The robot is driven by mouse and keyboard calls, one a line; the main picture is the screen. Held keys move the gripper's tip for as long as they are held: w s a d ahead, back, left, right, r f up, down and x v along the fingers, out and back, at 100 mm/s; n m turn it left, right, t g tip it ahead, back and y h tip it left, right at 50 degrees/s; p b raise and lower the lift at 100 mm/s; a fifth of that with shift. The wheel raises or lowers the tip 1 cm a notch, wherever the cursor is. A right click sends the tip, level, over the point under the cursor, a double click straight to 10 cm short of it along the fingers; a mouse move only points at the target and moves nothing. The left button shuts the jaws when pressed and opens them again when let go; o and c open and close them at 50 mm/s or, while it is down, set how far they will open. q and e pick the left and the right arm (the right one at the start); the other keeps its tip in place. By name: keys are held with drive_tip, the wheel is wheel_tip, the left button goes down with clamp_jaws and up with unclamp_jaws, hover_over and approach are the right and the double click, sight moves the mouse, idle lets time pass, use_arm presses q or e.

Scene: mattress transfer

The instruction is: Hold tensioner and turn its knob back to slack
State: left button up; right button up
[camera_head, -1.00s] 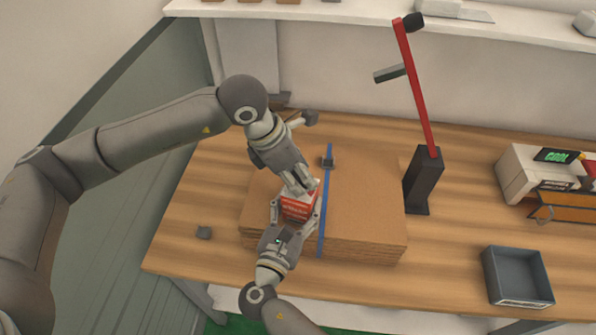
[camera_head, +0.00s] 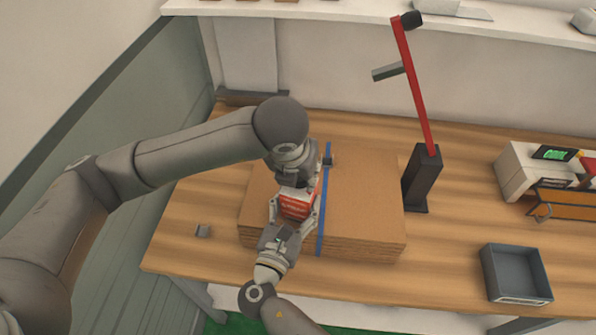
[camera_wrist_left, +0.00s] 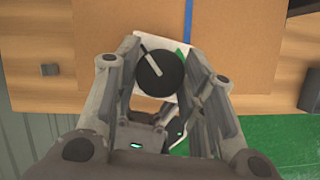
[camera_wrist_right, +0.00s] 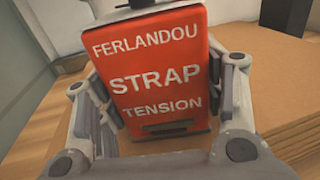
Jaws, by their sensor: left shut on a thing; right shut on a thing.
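The strap tensioner (camera_head: 296,206) is a red box with white lettering, upright on the cardboard stack. Its front fills the right wrist view (camera_wrist_right: 150,75). My right gripper (camera_head: 294,217) is shut on its sides. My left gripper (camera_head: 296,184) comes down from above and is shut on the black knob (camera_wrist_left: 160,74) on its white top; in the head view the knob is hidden. In the left wrist view the knob's white pointer line points up and left, and a green mark (camera_wrist_left: 183,57) shows at the upper right of the knob.
The blue strap (camera_head: 325,215) runs across the cardboard stack (camera_head: 365,200), right beside the tensioner. A small grey block (camera_head: 203,231) lies left on the table. A black stand with a red arm (camera_head: 422,180) and a grey tray (camera_head: 517,275) are on the right.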

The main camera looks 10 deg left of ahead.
use_arm(q)
drive_tip(key=n+y, duration=0.1)
drive_tip(key=n, duration=0.3)
drive_tip(key=shift+w+d+n+y, duration=0.1)
drive_tip(key=shift+w+n+y, duration=0.05)
drive_tip(key=shift+n+y, duration=0.25)
use_arm(e)
drive_tip(key=shift+a+r, duration=0.1)
drive_tip(key=shift+r, duration=0.1)
use_arm(q)
drive_tip(key=shift+r+n+y, duration=0.1)
drive_tip(key=shift+n+y, duration=0.5)
drive_tip(key=shift+n, duration=1.1)
drive_tip(key=shift+g, duration=0.3)
drive_tip(key=o, duration=1)
drive_tip(key=shift+d, duration=0.1)
drive_tip(key=v, duration=1.1)
drive_tip(key=shift+d+r, duration=0.15)
drive_tip(key=shift+r, duration=0.2)
